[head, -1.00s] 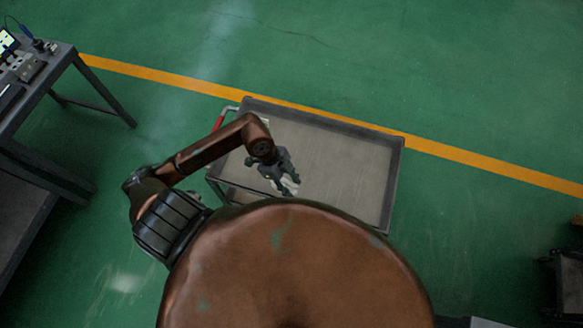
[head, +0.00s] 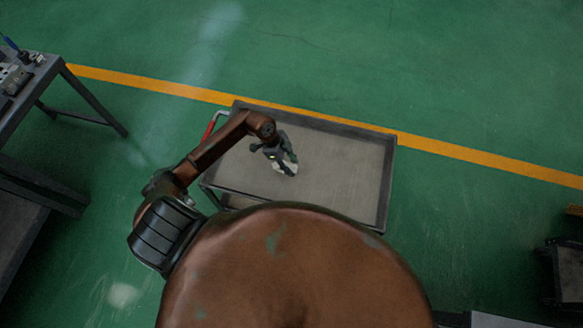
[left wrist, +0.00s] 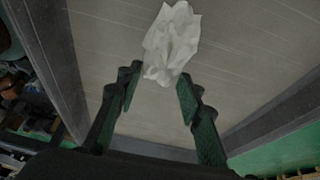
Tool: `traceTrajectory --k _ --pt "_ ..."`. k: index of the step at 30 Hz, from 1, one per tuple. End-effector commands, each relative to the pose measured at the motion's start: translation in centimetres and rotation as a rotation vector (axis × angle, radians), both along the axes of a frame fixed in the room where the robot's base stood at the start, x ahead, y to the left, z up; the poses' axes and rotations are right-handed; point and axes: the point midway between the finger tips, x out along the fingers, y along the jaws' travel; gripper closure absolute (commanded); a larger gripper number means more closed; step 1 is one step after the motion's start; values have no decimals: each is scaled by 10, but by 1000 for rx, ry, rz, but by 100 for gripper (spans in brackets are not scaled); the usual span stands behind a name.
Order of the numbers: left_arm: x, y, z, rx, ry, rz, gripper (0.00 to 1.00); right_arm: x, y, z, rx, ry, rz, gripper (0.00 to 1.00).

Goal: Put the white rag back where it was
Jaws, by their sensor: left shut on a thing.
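The white rag (head: 286,170) is a crumpled, pale piece of cloth over the left part of the grey cart's top tray (head: 345,180). My left gripper (head: 284,161) points down over the tray and is shut on the rag. In the left wrist view the rag (left wrist: 172,38) sticks out beyond the fingertips of my left gripper (left wrist: 158,88), with the bare tray surface (left wrist: 240,45) behind it. I cannot tell whether the rag touches the tray. My right gripper is not in view.
The tray has a raised dark rim and a red handle (head: 210,127) at its left end. Its right part is clear. A dark workbench (head: 45,75) with devices stands at the left. Dark equipment (head: 563,265) stands at the right edge. Green floor between is free.

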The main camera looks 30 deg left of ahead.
Motion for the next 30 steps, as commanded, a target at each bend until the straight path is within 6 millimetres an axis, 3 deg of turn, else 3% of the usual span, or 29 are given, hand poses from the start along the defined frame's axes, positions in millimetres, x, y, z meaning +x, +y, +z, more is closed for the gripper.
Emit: traceTrajectory --k 10,19,20,27,30 --pt "6 2 -35 -1 0 1 88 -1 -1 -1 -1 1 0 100" --pt "5 2 -38 0 0 0 88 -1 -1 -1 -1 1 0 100" --pt "5 2 -38 1 0 0 64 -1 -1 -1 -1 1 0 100" --pt "5 2 -38 1 0 0 48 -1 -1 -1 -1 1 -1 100" --pt "5 2 -38 1 0 0 48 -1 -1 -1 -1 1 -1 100"
